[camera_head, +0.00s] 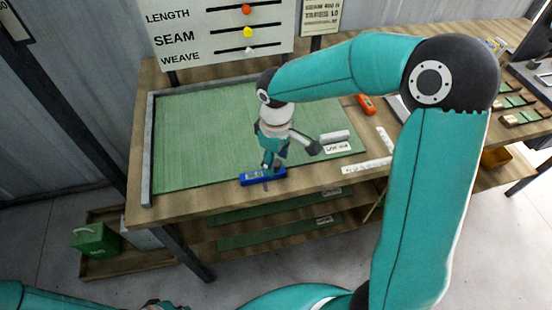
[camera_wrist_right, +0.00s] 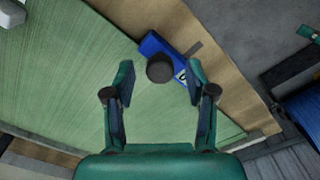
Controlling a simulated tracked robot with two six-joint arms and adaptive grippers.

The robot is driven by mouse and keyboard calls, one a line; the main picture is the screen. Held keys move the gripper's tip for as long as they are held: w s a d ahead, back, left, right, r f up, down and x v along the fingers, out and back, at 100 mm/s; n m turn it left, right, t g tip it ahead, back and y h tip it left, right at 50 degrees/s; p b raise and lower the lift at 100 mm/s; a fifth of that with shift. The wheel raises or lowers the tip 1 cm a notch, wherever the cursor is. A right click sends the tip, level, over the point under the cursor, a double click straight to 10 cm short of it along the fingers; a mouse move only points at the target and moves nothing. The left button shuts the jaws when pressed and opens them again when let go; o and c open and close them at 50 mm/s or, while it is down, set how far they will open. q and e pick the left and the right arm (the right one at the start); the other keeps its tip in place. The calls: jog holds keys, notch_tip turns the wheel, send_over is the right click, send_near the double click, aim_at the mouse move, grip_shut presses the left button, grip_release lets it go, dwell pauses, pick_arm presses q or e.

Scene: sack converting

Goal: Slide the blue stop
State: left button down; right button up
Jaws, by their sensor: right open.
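The blue stop (camera_head: 248,180) lies at the front edge of the green sheet, on the wooden table, in the head view. It also shows in the right wrist view (camera_wrist_right: 153,44) as a blue bar with a round dark knob (camera_wrist_right: 160,69) on it. My right gripper (camera_head: 269,166) points down over the stop. In the right wrist view my right gripper (camera_wrist_right: 160,72) is open, one finger on each side of the knob, with gaps to both. Whether the fingertips reach down to the knob's level is unclear. My left arm shows only at the bottom left; its gripper is not visible.
The green sheet (camera_head: 195,135) has a grey rail (camera_head: 148,150) along its left side. A board with LENGTH, SEAM and WEAVE sliders (camera_head: 215,30) stands behind. A white roll (camera_head: 335,136) and an orange tool (camera_head: 366,105) lie to the right. A green box (camera_head: 95,240) sits below left.

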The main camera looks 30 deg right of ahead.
jog(key=shift+f, duration=0.2)
grip_shut()
dwell(0.3)
